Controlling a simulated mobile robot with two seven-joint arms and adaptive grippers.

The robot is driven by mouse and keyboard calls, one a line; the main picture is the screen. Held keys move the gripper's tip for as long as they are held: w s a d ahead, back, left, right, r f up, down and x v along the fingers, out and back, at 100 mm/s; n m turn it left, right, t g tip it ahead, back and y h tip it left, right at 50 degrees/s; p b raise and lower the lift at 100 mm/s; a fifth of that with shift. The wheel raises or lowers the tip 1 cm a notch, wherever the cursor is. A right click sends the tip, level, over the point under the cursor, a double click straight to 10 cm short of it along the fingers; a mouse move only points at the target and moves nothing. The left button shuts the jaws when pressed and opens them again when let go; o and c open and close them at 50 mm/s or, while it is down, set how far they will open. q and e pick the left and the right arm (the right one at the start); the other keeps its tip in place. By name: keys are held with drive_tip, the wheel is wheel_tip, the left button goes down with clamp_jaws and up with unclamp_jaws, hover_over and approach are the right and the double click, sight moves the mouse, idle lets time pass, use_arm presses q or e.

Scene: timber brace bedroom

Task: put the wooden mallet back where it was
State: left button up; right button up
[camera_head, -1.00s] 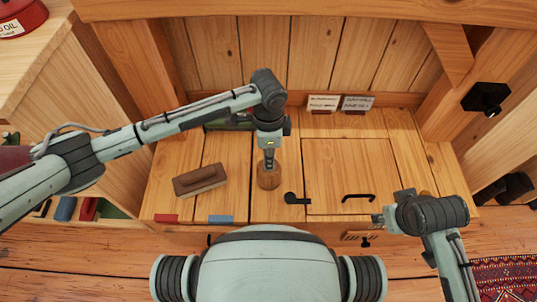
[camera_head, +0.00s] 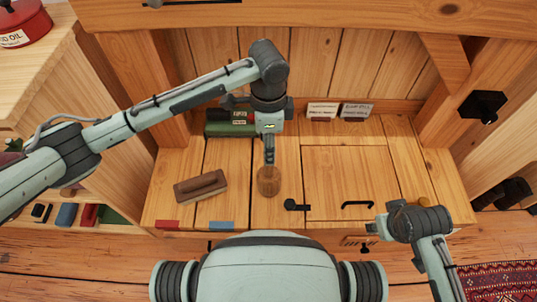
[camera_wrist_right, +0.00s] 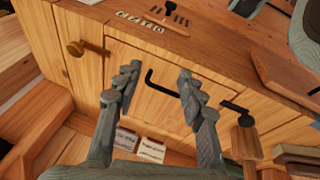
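The wooden mallet shows as a short brown wooden cylinder (camera_head: 268,182) upright on the bench top, just left of a black latch. Its round wooden part also shows in the right wrist view (camera_wrist_right: 246,145). My left gripper (camera_head: 269,160) points down at it from just behind and above. The fingers are seen edge-on and overlap the mallet's upper end, so whether they are apart or touch it is hidden. My right gripper (camera_wrist_right: 158,85) is open and empty above the bench's right part. It also shows in the head view (camera_head: 375,227).
A wooden block with a handle (camera_head: 201,186) lies left of the mallet. A green object (camera_head: 229,123) stands behind, partly covered by my left arm. Two label cards (camera_head: 322,111) stand along the back. The panel with the black handle (camera_head: 357,204) is clear.

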use_arm(q)
drive_tip(key=shift+r, duration=2)
use_arm(e)
drive_tip(key=shift+w+f, duration=0.15)
drive_tip(key=shift+f, duration=0.4)
